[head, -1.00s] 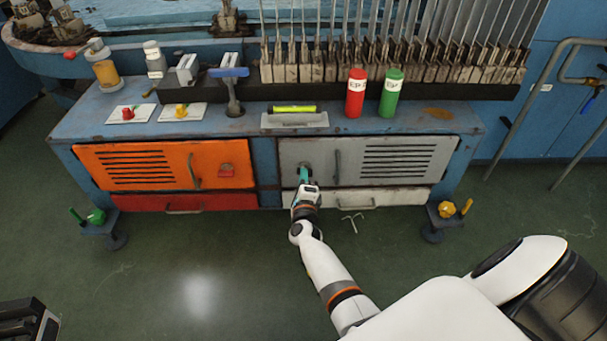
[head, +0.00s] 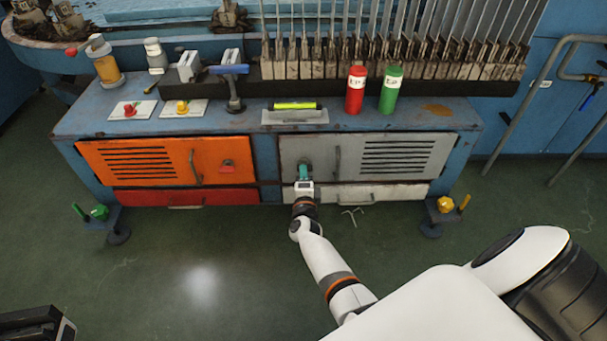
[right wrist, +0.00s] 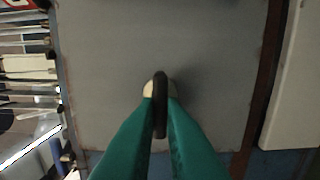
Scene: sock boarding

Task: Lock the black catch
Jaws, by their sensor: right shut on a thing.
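The black catch (right wrist: 160,103) is a dark, narrow tab on the grey door (head: 405,152). In the right wrist view its long side runs up and down the picture, and its pale round base shows on both sides. My right gripper (head: 304,171) has teal fingers and is shut on the catch at the door's left part. The fingertips (right wrist: 160,100) press on both sides of the tab. In the head view the gripper hides much of the catch. My left gripper (head: 38,324) shows only as a dark part at the lower left corner, and its fingers cannot be made out.
The door's dark handle (head: 338,164) stands just right of my right gripper. A white drawer (head: 390,193) lies below, and an orange door (head: 130,165) with a red catch (head: 227,168) is to the left. Bottles (head: 356,90) stand on the bench above. The floor in front is open.

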